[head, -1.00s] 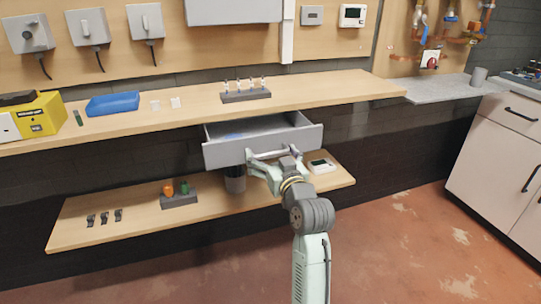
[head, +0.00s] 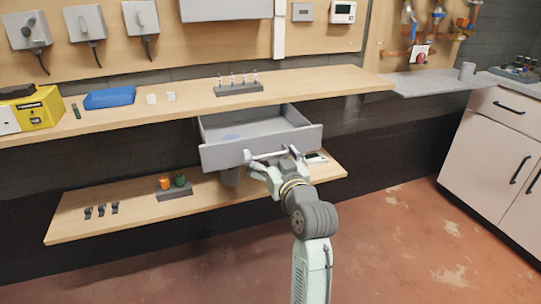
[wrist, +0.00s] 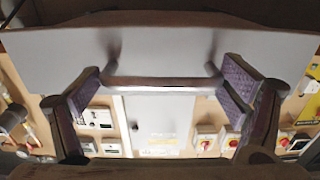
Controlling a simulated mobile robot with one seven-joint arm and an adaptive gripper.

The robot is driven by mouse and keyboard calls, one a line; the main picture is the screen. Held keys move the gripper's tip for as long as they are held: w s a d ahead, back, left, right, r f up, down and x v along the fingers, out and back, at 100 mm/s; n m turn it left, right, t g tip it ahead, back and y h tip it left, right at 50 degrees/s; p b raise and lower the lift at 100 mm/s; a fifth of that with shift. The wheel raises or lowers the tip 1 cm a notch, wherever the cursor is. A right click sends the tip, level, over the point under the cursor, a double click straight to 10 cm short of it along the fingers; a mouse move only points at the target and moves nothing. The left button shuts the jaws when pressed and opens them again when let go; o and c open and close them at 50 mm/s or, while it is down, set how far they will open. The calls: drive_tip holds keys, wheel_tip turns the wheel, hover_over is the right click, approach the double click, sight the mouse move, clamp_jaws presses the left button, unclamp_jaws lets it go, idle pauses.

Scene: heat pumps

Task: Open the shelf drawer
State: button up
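The grey shelf drawer (head: 225,155) hangs under the wooden worktop and is pulled out, with its inside showing. A small blue thing lies on the drawer floor. My gripper (head: 277,160) is at the drawer's front, at the bar handle. In the wrist view the handle (wrist: 162,82) runs crosswise between my gripper's two purple-padded fingers (wrist: 162,88). The fingers are wide apart, one at each end of the handle, and appear to press on it. The exact contact is hard to see.
The worktop (head: 330,82) carries a blue tray (head: 110,98), a yellow box (head: 40,108) and a small rack (head: 238,89). A lower shelf (head: 130,215) below the drawer holds small parts. White cabinets (head: 490,160) stand at right. The red floor in front is clear.

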drive_tip(key=shift+o, duration=1)
drive_tip(key=shift+d+f, duration=0.1)
drive_tip(key=v, duration=1.2)
